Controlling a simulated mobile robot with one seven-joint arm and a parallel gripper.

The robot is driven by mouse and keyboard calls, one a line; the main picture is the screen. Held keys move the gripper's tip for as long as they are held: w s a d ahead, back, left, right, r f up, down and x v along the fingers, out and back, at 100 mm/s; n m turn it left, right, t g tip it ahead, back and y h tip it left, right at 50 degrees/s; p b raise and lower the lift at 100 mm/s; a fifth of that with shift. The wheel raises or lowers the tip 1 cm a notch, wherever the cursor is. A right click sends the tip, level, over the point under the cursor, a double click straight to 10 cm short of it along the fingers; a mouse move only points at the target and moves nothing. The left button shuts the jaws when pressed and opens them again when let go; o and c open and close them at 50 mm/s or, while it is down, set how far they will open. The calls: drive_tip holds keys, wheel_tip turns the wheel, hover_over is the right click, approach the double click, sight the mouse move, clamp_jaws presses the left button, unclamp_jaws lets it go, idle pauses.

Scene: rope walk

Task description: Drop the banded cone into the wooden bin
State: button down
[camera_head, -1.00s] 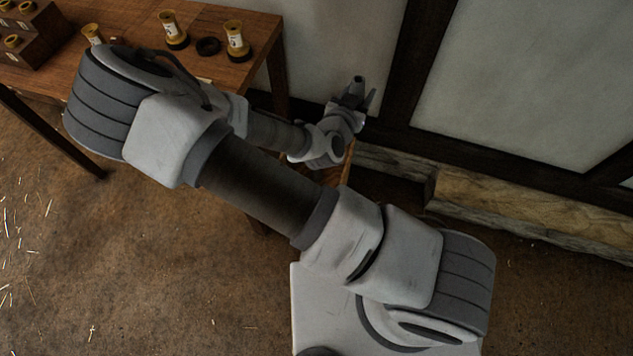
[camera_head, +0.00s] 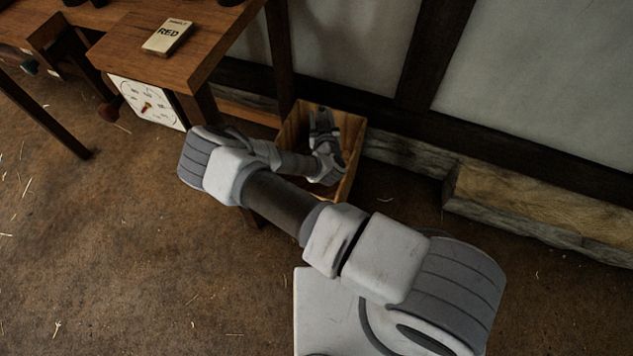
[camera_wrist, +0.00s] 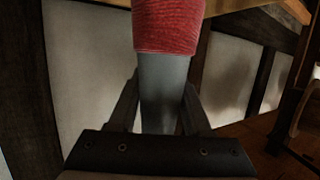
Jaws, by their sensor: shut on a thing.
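The wooden bin (camera_head: 355,140) stands on the floor against the wall, beyond my arm in the head view. My gripper (camera_head: 322,118) is over the bin's opening, within its rim as seen from above; how deep it reaches is unclear. In the wrist view my gripper (camera_wrist: 162,108) is shut on the banded cone, with a finger on each side. The cone's grey part (camera_wrist: 163,85) is between the fingers, and a wide red band (camera_wrist: 168,25) lies farther out. The cone's far end is cut off by the frame. My arm hides part of the bin's front.
A timber beam (camera_head: 540,205) runs along the wall at right. The floor in front is open.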

wheel_tip(320, 180, down, 9)
drive_tip(key=b, duration=0.6)
drive_tip(key=shift+a+f+n+y, duration=0.15)
drive_tip(key=shift+a+n+y, duration=0.15)
drive_tip(key=shift+y, duration=0.1)
drive_tip(key=shift+c, duration=1.3)
unclamp_jaws()
drive_tip(key=r+p, duration=0.1)
drive_tip(key=r, duration=0.1)
drive_tip(key=d+r+p, duration=0.1)
drive_tip(key=r+p, duration=0.1)
drive_tip(key=r, duration=0.1)
drive_tip(key=shift+s+r, duration=0.1)
drive_tip(key=shift+s, duration=0.1)
drive_tip(key=s+d+r+p, duration=0.3)
drive_tip(key=d+r+p, duration=0.1)
drive_tip(key=d, duration=0.6)
drive_tip(key=shift+s+r, duration=0.3)
drive_tip(key=shift+r, duration=0.6)
